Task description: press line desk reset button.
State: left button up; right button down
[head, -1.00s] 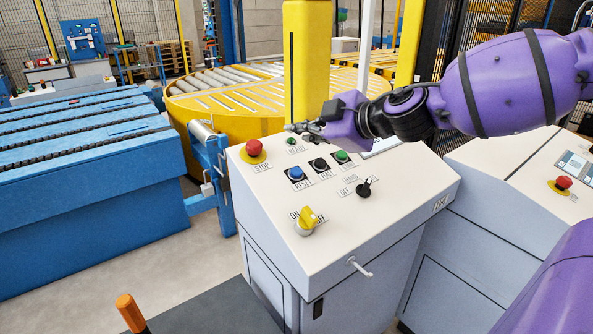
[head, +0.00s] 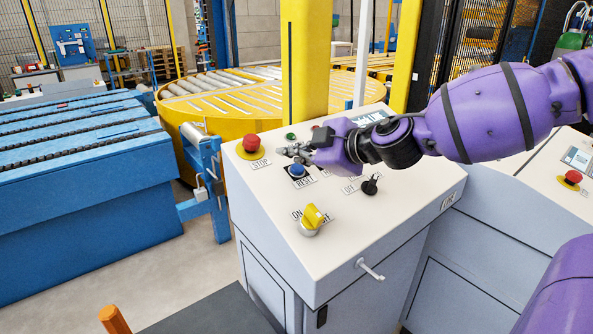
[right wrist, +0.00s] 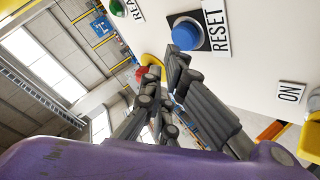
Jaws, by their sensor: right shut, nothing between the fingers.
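The line desk (head: 390,219) has a sloped white top with several controls. The blue reset button (head: 296,170) sits on a black square plate above its RESET label; it also shows in the right wrist view (right wrist: 186,36), fully uncovered. My right gripper (head: 283,152) is shut and empty, just above the blue button on its far side. In the right wrist view its fingers (right wrist: 166,78) point toward the desk top below the button, apart from it. My left gripper is not in view.
A red STOP button (head: 251,143) lies just left of my right gripper. A yellow ON/OFF switch (head: 313,217) and a black knob (head: 370,185) stand nearer. A second desk with a red button (head: 573,177) is at the right. A yellow post (head: 305,60) rises behind.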

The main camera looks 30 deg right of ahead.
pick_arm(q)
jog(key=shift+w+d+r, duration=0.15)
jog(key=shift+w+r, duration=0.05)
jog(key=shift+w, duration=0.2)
pick_arm(e)
jog(key=shift+r, duration=0.1)
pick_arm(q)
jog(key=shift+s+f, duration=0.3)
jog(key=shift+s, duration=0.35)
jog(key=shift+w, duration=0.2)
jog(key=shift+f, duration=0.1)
pick_arm(e)
jog(key=shift+w+f, duration=0.15)
jog(key=shift+f, duration=0.3)
